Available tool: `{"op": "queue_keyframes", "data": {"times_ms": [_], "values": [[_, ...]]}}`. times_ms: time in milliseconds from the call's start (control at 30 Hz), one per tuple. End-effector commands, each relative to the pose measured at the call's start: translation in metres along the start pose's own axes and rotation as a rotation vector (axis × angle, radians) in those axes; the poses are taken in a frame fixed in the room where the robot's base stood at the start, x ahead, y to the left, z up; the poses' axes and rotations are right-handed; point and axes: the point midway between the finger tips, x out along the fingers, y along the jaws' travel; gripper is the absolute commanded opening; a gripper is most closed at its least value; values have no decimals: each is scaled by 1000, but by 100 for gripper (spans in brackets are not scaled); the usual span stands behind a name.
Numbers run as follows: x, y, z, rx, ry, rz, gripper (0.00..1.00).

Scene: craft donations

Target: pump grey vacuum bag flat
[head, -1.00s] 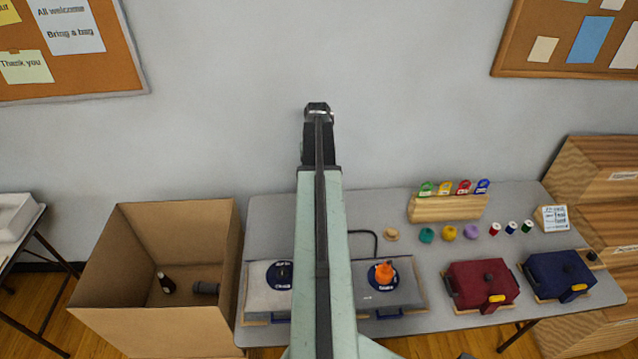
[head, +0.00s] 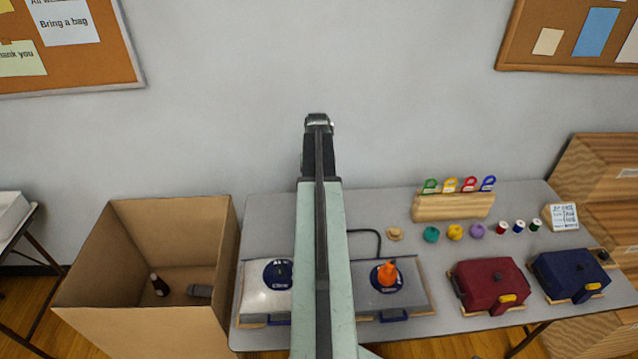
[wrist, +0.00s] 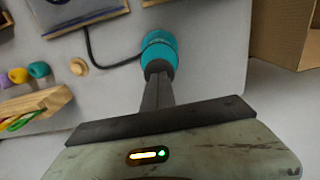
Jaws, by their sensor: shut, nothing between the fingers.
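A grey bag (head: 408,295) lies on the table just right of my arm, with an orange nozzle (head: 387,273) on its round blue valve. A paler bag (head: 256,301) with a bare blue valve (head: 277,272) lies to the left, partly hidden by my arm. In the wrist view a teal, round-bodied device (wrist: 158,47) with a black hose (wrist: 100,58) sits on the table; my arm hides it in the head view. My gripper (head: 319,118) is shut and empty. In the wrist view its fingers (wrist: 158,75) overlap the teal device; I cannot tell whether they touch.
A large open cardboard box (head: 150,325) stands left of the table, with a bottle (head: 159,285) inside. Right of the bags are a red case (head: 485,285) and a blue case (head: 568,272). A wooden rack (head: 452,207), yarn balls and spools stand behind. Bare tabletop (head: 270,215) shows at back left.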

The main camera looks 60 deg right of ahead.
Motion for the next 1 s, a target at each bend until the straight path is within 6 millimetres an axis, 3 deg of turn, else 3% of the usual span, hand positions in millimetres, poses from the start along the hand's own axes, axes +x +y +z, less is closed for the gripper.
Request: {"op": "queue_keyframes", "data": {"times_ms": [467, 1000], "values": [[40, 0, 1, 0, -2, 0, 0], [-18, 0, 0, 0, -1, 0, 0]]}}
